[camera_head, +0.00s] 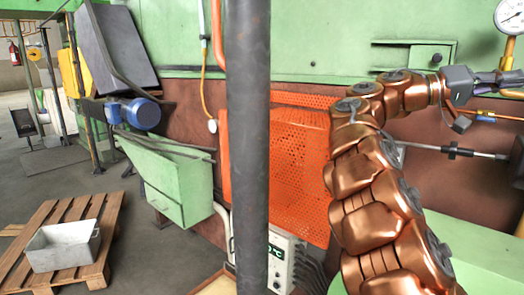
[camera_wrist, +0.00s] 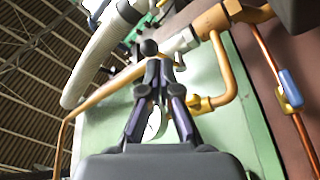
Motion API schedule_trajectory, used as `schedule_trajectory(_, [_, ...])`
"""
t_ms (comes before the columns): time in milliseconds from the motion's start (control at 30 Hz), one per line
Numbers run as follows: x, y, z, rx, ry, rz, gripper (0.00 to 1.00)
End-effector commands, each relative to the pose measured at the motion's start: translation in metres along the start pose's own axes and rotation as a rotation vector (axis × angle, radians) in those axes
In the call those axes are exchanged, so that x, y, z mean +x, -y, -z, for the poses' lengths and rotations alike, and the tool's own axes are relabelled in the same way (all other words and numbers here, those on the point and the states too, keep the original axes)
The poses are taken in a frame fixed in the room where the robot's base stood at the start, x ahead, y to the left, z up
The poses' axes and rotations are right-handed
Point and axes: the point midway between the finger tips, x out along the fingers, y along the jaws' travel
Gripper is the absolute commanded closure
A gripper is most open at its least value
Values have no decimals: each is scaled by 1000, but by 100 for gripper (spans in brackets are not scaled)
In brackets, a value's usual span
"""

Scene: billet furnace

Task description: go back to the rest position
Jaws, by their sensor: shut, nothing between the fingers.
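My gripper (camera_head: 510,77) is at the end of my copper-coloured arm, at the upper right of the head view. It points to the right, in front of the green and brown furnace wall (camera_head: 330,45). In the wrist view my gripper (camera_wrist: 157,62) has its dark fingers drawn together with nothing held. A yellow pipe (camera_wrist: 100,92) and a grey hose (camera_wrist: 100,52) show behind the fingers. I cannot tell how far the fingertips are from the pipes.
A pressure gauge (camera_head: 511,17) is close above my gripper. A dark vertical post (camera_head: 248,150) stands in front of the orange perforated panel (camera_head: 290,170). A grey bin (camera_head: 63,247) sits on a wooden pallet (camera_head: 97,268) at lower left. Blue-handled valve (camera_wrist: 290,88) is at right.

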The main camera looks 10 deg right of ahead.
Motion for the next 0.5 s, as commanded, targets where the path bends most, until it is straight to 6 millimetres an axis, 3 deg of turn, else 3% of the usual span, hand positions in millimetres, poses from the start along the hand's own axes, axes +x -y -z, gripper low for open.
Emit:
schedule_trajectory(167, [3,5,-45,-94,86,166,100])
schedule_trajectory(300, [-1,22,-88,-169,144,326,100])
schedule_trajectory(500, [-26,52,-157,-278,213,584,100])
